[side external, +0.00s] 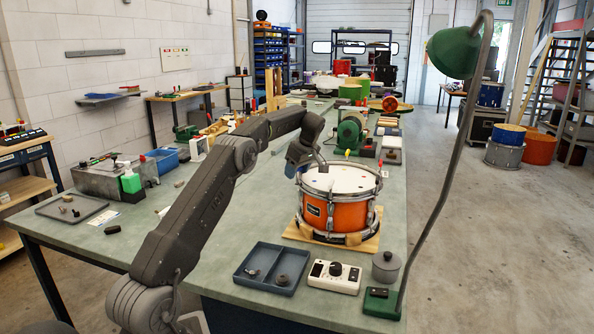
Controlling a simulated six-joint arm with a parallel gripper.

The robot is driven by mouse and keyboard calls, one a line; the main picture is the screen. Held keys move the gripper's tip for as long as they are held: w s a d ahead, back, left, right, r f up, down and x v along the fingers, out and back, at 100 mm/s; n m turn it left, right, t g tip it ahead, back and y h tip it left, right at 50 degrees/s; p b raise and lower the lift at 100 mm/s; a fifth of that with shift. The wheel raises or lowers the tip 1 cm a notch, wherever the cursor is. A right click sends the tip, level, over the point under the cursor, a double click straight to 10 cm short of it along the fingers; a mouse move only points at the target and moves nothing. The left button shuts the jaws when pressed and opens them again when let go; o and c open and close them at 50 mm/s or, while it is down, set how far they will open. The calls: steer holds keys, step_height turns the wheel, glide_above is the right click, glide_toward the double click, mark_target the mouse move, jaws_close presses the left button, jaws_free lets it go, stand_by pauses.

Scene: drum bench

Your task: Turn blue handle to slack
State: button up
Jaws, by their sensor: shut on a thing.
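The orange drum (334,216) stands upright on a wooden board, with a white head and metal rims. My gripper (294,171) is at the back left of the drum, over its upper rim. It is shut on what looks like the blue handle (290,171). Only a small blue part shows beside the fingers, and the handle's angle cannot be made out.
A blue-grey tray (248,284) with small parts, a white box with a dark knob (333,275), a grey lidded pot (386,267) and the green lamp's base (381,302) stand in front of the drum. A green machine (350,135) stands behind.

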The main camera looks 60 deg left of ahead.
steer(key=shift+n+g, duration=0.5)
steer(key=shift+n, duration=1)
steer(key=shift+h, duration=0.3)
steer(key=o, duration=0.9)
